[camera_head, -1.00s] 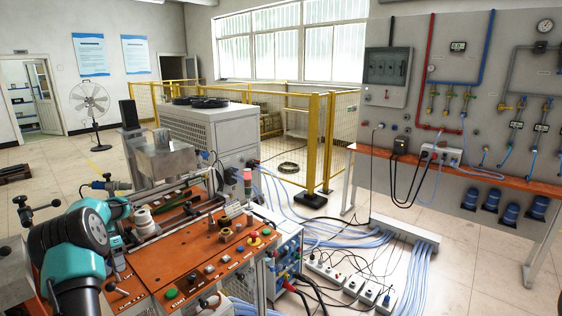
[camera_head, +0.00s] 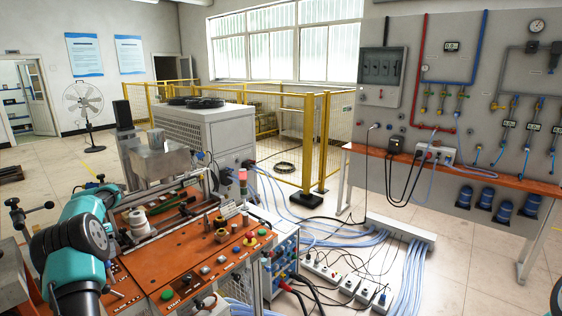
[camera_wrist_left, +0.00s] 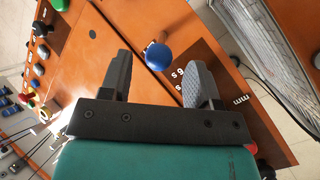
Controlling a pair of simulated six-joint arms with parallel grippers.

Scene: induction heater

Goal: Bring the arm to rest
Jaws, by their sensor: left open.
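My left arm (camera_head: 75,240) comes in at the lower left of the head view, over the left part of the orange control panel (camera_head: 185,265). Its gripper is hidden or cannot be made out there. In the left wrist view my left gripper (camera_wrist_left: 157,78) is open, with clear space between its two dark fingers. A blue ball knob (camera_wrist_left: 158,57) shows between and beyond the fingertips, above an orange panel (camera_wrist_left: 95,45). I cannot tell how far the knob is from the fingers. My right gripper is not in view.
Buttons, a green start button (camera_head: 167,294) among them, sit on the panel. A white spool (camera_head: 138,223) and a metal box (camera_head: 165,162) stand near the arm. Cables and power strips (camera_head: 345,283) cover the floor to the right. A yellow fence (camera_head: 318,140) stands behind.

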